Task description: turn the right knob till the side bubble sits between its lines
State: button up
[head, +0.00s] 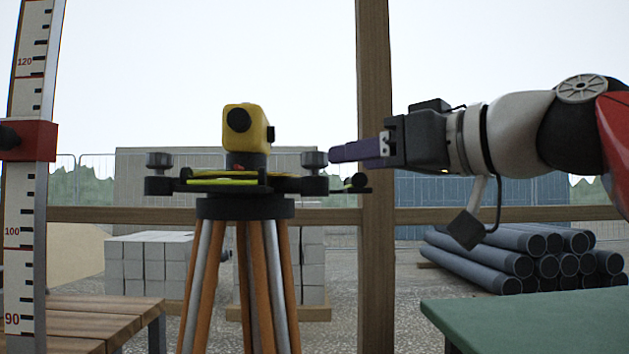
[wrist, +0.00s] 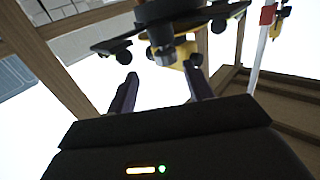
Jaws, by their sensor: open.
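The yellow level (head: 246,128) stands on a dark plate on a tripod. The right knob (head: 314,160) is a dark grey disc at the plate's right end; the left knob (head: 158,160) is at its other end. Yellow-green vials (head: 222,182) show on the plate, but their bubbles and lines are too small to read. My gripper (head: 333,152) points left, its purple fingertips just right of the right knob and close to its height. In the wrist view my gripper (wrist: 160,72) is open and empty, with the right knob (wrist: 164,53) just beyond the fingertips, between them.
A wooden post (head: 375,240) stands behind the gap between the level and my wrist. A graduated staff (head: 28,200) with a red clamp is at the left, by a slatted bench (head: 85,320). A green table (head: 530,315) is at lower right. Pipes (head: 520,255) lie outside.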

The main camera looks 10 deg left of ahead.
aim_at(315, 152)
jog(key=shift+s+a+r+y, duration=0.2)
jog(key=shift+a+r+y, duration=0.1)
jog(key=shift+r, duration=0.1)
jog(key=shift+n, duration=0.3)
jog(key=x, duration=0.7)
jog(key=shift+w+a+r+p, duration=0.1)
jog(key=shift+w+a+p, duration=0.05)
jog(key=shift+a+p, duration=0.2)
jog(key=c, duration=0.9)
